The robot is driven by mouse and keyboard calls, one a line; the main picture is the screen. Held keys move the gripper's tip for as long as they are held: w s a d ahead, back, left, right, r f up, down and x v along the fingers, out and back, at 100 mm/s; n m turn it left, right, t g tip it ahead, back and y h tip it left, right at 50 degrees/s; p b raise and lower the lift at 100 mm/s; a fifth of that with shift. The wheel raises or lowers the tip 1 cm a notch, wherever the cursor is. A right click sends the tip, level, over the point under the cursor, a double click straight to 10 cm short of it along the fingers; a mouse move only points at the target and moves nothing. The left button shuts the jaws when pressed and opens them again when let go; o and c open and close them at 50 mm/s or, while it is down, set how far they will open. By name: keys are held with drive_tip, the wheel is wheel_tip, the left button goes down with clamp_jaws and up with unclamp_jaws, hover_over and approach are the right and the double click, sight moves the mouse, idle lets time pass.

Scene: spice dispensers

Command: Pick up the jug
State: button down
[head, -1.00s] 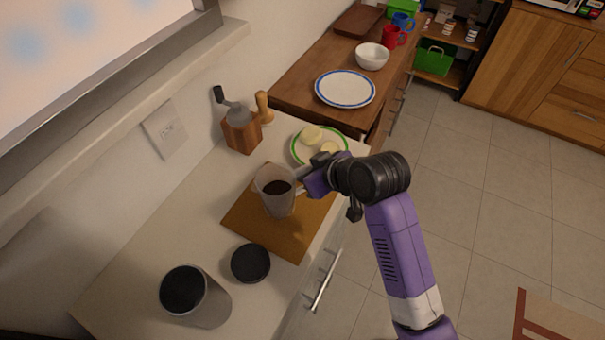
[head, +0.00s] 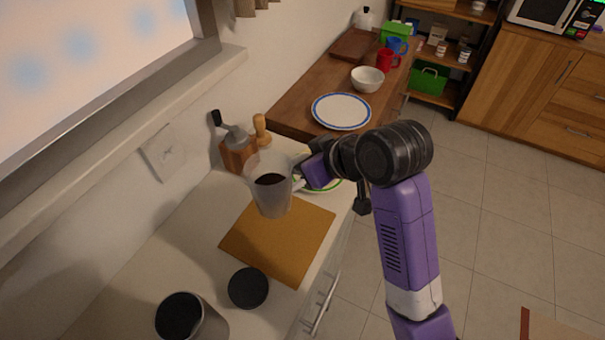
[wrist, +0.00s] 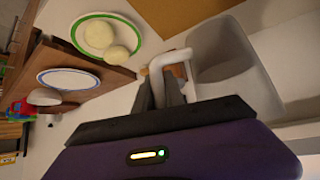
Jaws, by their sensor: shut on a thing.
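The jug (head: 272,196) is a translucent grey vessel with dark contents, seen in the head view above the wooden board (head: 300,235). It looks upright and raised off the board. My gripper (head: 300,183) is at its right side, shut on the handle. In the wrist view the jug (wrist: 232,65) is at the right, and its pale handle (wrist: 172,60) runs between the fingers of my gripper (wrist: 160,88). The fingertips are partly hidden in the head view.
A coffee grinder (head: 238,150) stands behind the jug by the wall. A green-rimmed plate (wrist: 105,38) with pale round food is close to my gripper. A dark disc (head: 248,288) and a dark-topped canister (head: 185,318) stand at the front. A blue-rimmed plate (head: 341,111) is farther back.

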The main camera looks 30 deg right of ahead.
wheel_tip(320, 180, up, 9)
drive_tip(key=shift+f, duration=0.2)
idle(0.5)
drive_tip(key=shift+d+r, duration=0.1)
